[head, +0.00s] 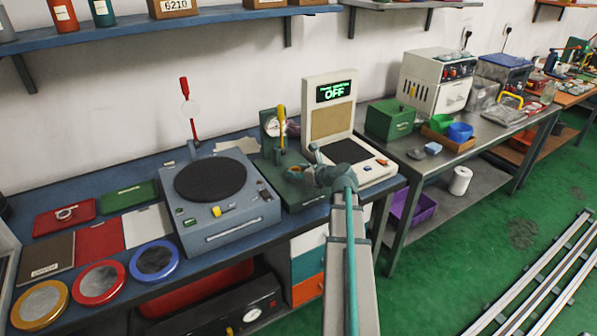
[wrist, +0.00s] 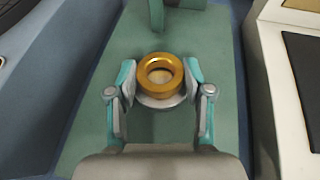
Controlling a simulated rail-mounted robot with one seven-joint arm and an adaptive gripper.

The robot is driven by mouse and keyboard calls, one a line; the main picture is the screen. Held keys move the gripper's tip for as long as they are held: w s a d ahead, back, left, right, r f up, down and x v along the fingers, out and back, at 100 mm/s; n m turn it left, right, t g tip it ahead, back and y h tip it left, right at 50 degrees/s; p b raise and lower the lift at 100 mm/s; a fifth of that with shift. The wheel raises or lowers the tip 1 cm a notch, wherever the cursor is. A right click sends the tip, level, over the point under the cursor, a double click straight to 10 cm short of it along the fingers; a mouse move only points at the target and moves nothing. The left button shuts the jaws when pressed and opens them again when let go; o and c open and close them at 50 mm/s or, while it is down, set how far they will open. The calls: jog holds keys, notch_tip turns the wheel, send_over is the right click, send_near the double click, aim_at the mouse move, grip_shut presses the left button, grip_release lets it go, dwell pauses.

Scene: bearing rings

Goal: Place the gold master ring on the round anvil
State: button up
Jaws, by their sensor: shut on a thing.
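The gold master ring (wrist: 160,91) is between the two fingers of my gripper (wrist: 160,74) in the wrist view, and the fingers are shut on it. The round anvil (wrist: 160,104) is a pale grey disc on the green gauge base, directly below the ring in the picture. The ring covers most of the anvil, and I cannot tell whether they touch. In the head view my gripper (head: 307,167) is low over the green gauge stand (head: 301,194), in front of its dial.
A green post (wrist: 157,15) rises just behind the anvil. A beige display unit reading OFF (head: 336,92) stands close on the right. A grey machine with a dark round plate (head: 210,180) stands on the left. Coloured round trays (head: 99,283) lie at the bench's front left.

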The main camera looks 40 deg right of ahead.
jog(key=shift+f, duration=0.15)
jog(key=o, duration=1.3)
jog(key=shift+c, duration=0.2)
jog(key=shift+s+r, duration=0.15)
jog(key=shift+r, duration=0.1)
jog(key=v, duration=1.1)
jog(key=shift+s+b, duration=0.3)
jog(key=shift+s, duration=0.1)
